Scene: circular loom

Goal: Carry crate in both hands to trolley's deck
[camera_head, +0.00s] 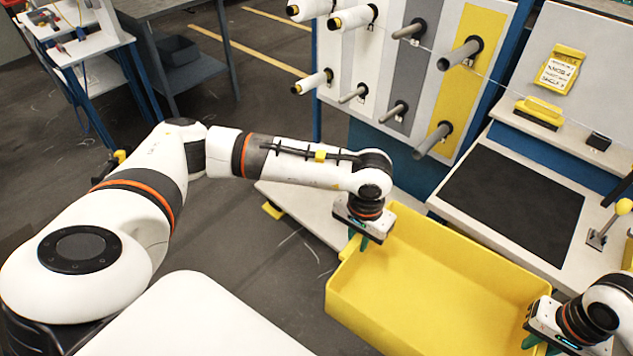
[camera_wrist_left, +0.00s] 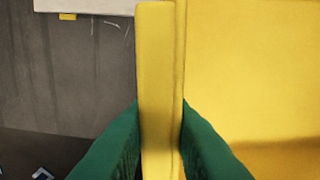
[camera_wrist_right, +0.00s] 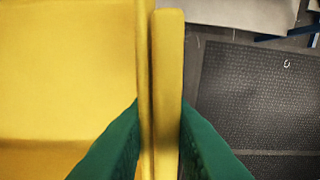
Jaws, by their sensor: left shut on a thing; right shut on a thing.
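The yellow crate (camera_head: 440,285) is an open, empty bin in the lower right of the head view. My left gripper (camera_head: 362,240) is shut on its left wall; in the left wrist view the green fingers (camera_wrist_left: 160,140) stand on either side of the yellow wall (camera_wrist_left: 158,70). My right gripper (camera_head: 540,342) is shut on the opposite wall; the right wrist view shows its green fingers (camera_wrist_right: 160,140) either side of that wall (camera_wrist_right: 168,70). In the head view the crate overlaps a white deck (camera_head: 300,208), which shows at its left. Whether the crate touches it I cannot tell.
A panel with several pegs and spools (camera_head: 400,70) stands behind the crate. A bench with a black mat (camera_head: 513,205) and a small lever (camera_head: 600,238) is at the right. Dark floor (camera_head: 240,240) is open at the left.

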